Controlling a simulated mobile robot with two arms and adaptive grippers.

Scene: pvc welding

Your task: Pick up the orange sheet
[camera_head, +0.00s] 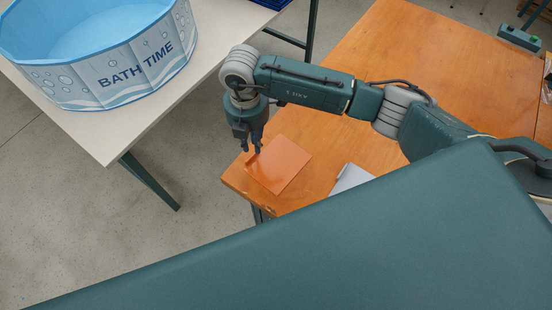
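The orange sheet (280,166) lies on the wooden table (400,50), near its left corner. A darker strip shows along the sheet's upper left edge. My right gripper (252,149) points down at this edge, its fingertips at or just above it. The fingers look close together. I cannot tell whether they touch the sheet or have it between them. My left gripper is not in view.
A light grey sheet (350,178) lies right of the orange one, partly hidden by my body. A blue and white "BATH TIME" tub (125,70) stands on a white table (105,130) at the left. Bare floor separates the tables.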

